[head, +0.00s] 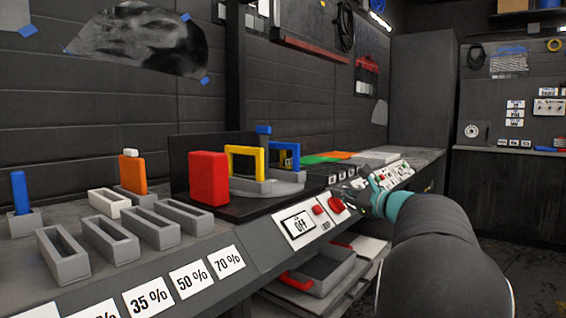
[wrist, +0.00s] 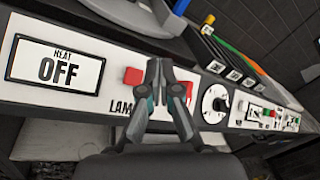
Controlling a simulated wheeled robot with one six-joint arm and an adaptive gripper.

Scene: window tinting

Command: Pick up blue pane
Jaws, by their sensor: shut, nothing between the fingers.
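Several blue things show in the head view. A slim blue piece (head: 20,191) stands upright in a grey slotted block (head: 24,224) at the far left. A blue frame (head: 285,153) stands behind a yellow frame (head: 245,152) on the black plate, partly hidden by it. A small blue block (head: 264,129) shows above them. I cannot tell which is the blue pane. My gripper (head: 360,190) is at the control panel's front, to the right of all of them. In the wrist view my gripper (wrist: 162,66) is shut and empty, in front of the lamp buttons.
A red slab (head: 208,178) stands on the black plate. Empty slotted blocks (head: 62,254) line the bench above the percent labels. The HEAT OFF panel (wrist: 58,62) and a dial (wrist: 215,104) flank my gripper. Grey trays (head: 322,268) lie below the bench.

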